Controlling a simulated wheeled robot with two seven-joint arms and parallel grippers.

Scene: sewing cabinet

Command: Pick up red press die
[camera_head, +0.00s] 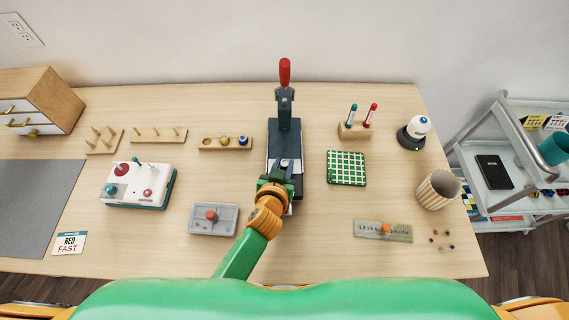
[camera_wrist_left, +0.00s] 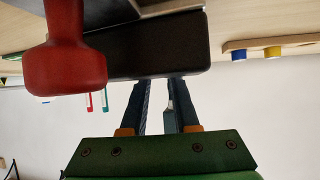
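I cannot make out a piece that is clearly the red press die. A dark press (camera_head: 284,125) with a red lever handle (camera_head: 285,72) stands at the middle of the table. My left gripper (camera_head: 281,172) is over the press's lower front part, and my arm hides part of it. In the left wrist view, the fingers (camera_wrist_left: 161,84) are apart, their tips by the press's dark block (camera_wrist_left: 160,55). The red handle (camera_wrist_left: 66,60) hangs large at the left there. A wooden die rack (camera_head: 213,144) holds a yellow and a blue piece. My right gripper is out of view.
A grey tray (camera_head: 228,213) with an orange-red knob lies left of my arm. A red-and-white device (camera_head: 150,192), peg boards, a green checked mat (camera_head: 346,180), a pen stand (camera_head: 354,132) and a striped cup (camera_head: 438,190) surround the press.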

